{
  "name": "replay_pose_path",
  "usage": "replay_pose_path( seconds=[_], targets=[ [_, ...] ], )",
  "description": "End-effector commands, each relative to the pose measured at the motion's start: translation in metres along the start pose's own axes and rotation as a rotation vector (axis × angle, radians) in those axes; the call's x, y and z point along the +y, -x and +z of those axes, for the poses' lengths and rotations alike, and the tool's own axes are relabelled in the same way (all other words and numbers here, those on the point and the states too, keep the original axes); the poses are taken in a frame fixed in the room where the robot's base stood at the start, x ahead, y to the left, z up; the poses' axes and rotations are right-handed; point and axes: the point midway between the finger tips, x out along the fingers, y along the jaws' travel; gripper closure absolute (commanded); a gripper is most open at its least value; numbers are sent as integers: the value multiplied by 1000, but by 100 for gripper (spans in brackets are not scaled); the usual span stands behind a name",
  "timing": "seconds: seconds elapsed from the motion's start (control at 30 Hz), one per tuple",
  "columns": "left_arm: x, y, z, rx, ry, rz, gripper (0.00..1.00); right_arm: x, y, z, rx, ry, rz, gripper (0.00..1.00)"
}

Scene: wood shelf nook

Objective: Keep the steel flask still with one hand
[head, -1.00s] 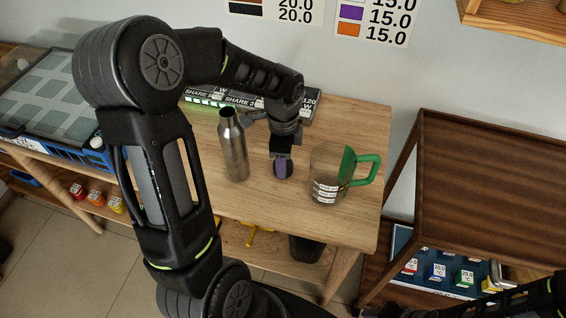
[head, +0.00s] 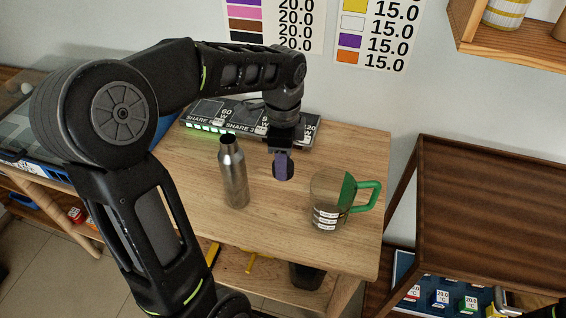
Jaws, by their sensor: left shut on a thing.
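The steel flask (head: 234,176) stands upright on the wooden table, left of my left gripper. Its top is narrow and dark. My left gripper (head: 283,156) points down beside it, to its right and apart from it, with nothing visible touching the flask. The gripper is shut on a small purple and dark thing (head: 283,168), mostly hidden by the fingers. I cannot tell what this thing is, or whether it touches the table.
A clear mug with a green handle (head: 367,196) stands to the right on the table (head: 270,218). A label strip with green lights (head: 204,126) lies at the back. A dark brown shelf (head: 490,210) stands to the right. The table between flask and mug is clear.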

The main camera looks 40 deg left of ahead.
Motion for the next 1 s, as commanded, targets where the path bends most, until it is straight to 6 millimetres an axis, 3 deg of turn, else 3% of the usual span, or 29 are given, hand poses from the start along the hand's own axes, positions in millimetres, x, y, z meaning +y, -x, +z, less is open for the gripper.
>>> replay_pose_path(
  seconds=[0.57,0.77,1.0],
  targets=[
    [-3,-1,-4,0,51,0,92,0,0,0,0,0,0,64],
    [-16,-5,-26,0,300,1,92,0,0,0,0,0,0,64],
    [-35,-14,-66,0,738,1,92,0,0,0,0,0,0,64]
  ],
)
